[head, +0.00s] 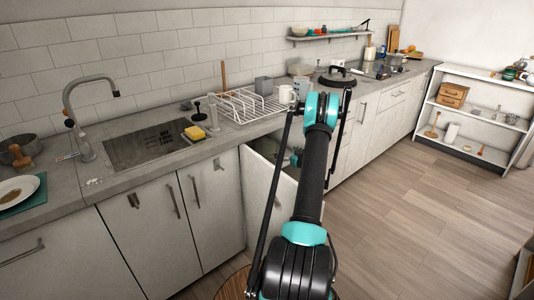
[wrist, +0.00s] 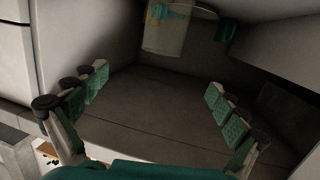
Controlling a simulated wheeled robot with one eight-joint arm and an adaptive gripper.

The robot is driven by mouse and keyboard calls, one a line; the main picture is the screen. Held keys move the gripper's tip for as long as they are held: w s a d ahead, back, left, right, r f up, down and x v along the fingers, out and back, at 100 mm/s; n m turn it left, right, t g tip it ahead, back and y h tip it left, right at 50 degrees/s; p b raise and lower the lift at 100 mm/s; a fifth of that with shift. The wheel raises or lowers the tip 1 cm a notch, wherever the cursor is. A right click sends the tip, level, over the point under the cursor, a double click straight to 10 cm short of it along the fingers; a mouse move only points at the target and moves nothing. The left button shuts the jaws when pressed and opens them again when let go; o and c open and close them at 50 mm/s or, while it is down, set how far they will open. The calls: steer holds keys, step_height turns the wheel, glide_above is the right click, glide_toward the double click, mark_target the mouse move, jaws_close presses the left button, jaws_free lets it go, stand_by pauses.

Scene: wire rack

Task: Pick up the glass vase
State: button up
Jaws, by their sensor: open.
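My gripper (wrist: 158,84) is open and empty in the wrist view, its two green-padded fingers wide apart inside a dark cabinet space. A pale, rounded container (wrist: 178,32) with orange and teal marks on it is beyond the fingertips, at the top of the wrist view. I cannot tell for certain whether it is the glass vase. No other clear vase shows in either view. In the head view my arm reaches down to the open cabinet under the counter and hides part of it.
A small green object (wrist: 227,30) is beside the pale container. Cabinet walls close in on both sides. In the head view, the open cabinet door (head: 262,190) stands beside my arm. A wire rack (head: 243,106) is on the counter above. The wooden floor at right is clear.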

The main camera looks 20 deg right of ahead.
mark_target(275, 145)
steer(key=x, duration=1.1)
steer(key=shift+w, duration=0.1)
steer(key=shift+r+x, duration=0.15)
steer(key=shift+x, duration=1.15)
steer(key=shift+r+x, duration=0.1)
steer(key=shift+x, duration=1.25)
steer(key=shift+a, duration=0.15)
steer(key=c, duration=2)
steer(key=shift+o, duration=0.2)
steer(key=shift+r, duration=0.1)
